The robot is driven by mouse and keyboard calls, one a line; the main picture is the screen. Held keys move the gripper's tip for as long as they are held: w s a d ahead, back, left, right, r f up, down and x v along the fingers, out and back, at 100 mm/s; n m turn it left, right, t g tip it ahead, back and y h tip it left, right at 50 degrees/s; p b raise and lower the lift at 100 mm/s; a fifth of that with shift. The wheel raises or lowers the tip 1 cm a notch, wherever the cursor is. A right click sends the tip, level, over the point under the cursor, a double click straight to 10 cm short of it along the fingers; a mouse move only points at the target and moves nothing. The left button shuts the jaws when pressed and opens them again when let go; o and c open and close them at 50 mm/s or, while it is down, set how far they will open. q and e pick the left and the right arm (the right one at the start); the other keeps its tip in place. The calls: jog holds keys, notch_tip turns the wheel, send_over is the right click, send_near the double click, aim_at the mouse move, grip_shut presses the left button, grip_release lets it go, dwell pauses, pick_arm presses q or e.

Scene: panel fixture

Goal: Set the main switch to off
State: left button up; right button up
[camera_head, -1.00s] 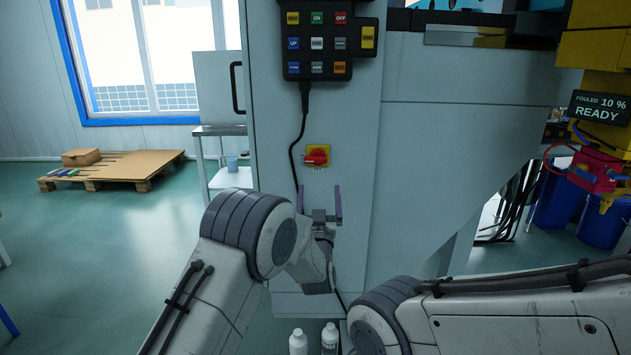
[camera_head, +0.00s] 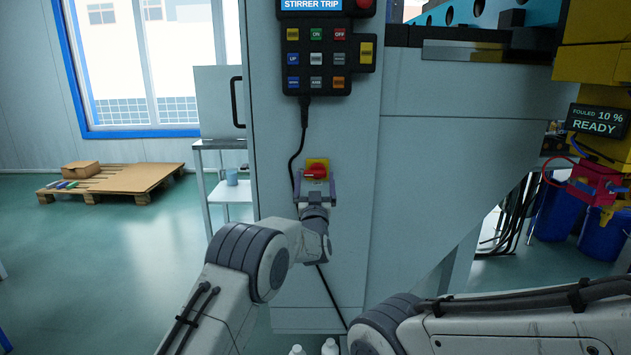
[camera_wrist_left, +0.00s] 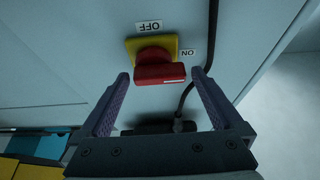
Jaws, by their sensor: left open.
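The main switch is a red rotary handle (camera_head: 315,172) on a yellow plate (camera_head: 317,161), mounted on the front of the grey cabinet. In the left wrist view the red handle (camera_wrist_left: 160,74) lies crosswise, its bar pointing toward the ON label (camera_wrist_left: 188,53); the OFF label (camera_wrist_left: 149,27) is on another side of the yellow plate (camera_wrist_left: 133,45). My left gripper (camera_head: 315,182) is open just in front of the switch. In the wrist view its two purple fingers (camera_wrist_left: 160,88) stand on either side of the handle, with gaps, not closed on it. My right gripper is out of view.
A black button pendant (camera_head: 318,60) hangs above, its cable running down just left of the switch. A display (camera_head: 312,4) reads STIRRER TRIP. A sign (camera_head: 597,121) reads FOULED 10 % READY. Bottles (camera_head: 329,347) stand below. A pallet (camera_head: 110,182) lies on open floor at left.

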pick_arm(q)
jog(key=c, duration=1.2)
jog(key=shift+o, duration=0.2)
